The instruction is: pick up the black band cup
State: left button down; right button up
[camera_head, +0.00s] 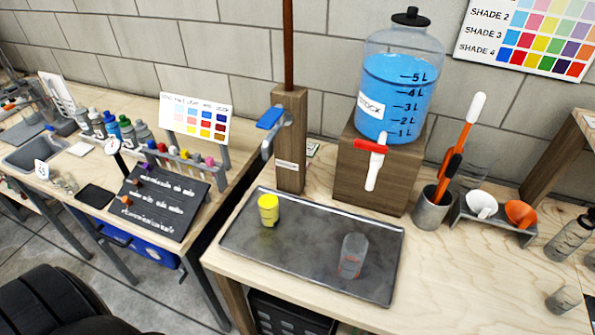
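No cup with a clearly readable black band shows in the head view. A clear cup (353,256) with a reddish mark low on its side stands upright on the grey metal tray (310,264). A yellow cup (268,210) stands on the same tray, further left. A small greyish clear cup (564,299) stands on the wooden table at the lower right; I cannot make out a band on it. Neither of my grippers is in view.
A blue-filled dispenser (398,90) with a red-handled tap stands on a wooden block (370,175) behind the tray. A grey holder cup (432,210), funnels (482,205) and a clear bottle (569,236) stand to the right. The table front between tray and small cup is clear.

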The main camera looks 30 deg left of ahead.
aim_at(268, 201)
jog(key=u, duration=1.1)
jog(key=j+z, duration=0.15)
